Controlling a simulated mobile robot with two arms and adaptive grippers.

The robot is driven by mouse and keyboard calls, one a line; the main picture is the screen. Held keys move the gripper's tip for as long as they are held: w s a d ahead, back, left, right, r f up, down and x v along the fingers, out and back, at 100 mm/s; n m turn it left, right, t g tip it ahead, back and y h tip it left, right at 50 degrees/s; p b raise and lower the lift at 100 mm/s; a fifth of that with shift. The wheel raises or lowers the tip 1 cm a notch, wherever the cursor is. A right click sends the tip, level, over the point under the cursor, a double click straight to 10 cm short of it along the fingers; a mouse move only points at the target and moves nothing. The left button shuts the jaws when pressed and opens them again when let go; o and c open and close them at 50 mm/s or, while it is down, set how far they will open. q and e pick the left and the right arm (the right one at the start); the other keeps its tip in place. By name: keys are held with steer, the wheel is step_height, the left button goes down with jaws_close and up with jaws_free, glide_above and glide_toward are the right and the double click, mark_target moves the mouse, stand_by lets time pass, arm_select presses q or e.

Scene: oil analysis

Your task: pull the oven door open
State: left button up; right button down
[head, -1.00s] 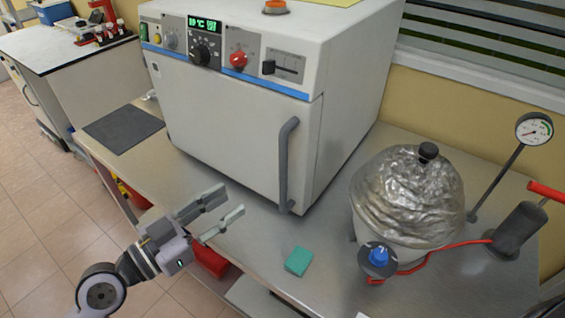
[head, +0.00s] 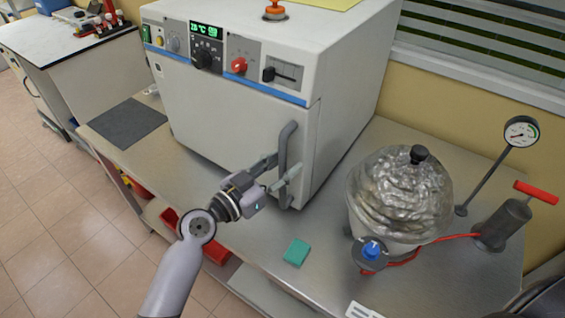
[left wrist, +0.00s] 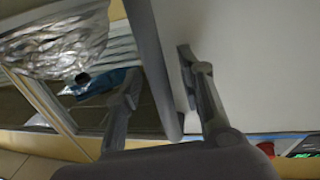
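The oven (head: 235,115) is a white box on the steel bench, with its door (head: 220,130) closed. A grey vertical bar handle (head: 283,165) sits at the door's right edge. My left gripper (head: 279,172) is at the handle's lower half, with one finger on each side of it. In the left wrist view the handle (left wrist: 152,70) runs between the two spread fingers (left wrist: 160,85), with gaps visible on both sides, so the gripper is open around it. My right gripper is not in view.
A foil-wrapped vessel (head: 400,195) with a blue valve (head: 372,250), a gauge (head: 521,131) and a hand pump (head: 503,222) stand right of the oven. A green block (head: 296,252) lies on the bench (head: 330,270) in front. A dark mat (head: 127,124) lies at left.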

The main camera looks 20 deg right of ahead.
arm_select(q)
jaws_close()
stand_by(0.4)
stand_by(0.4)
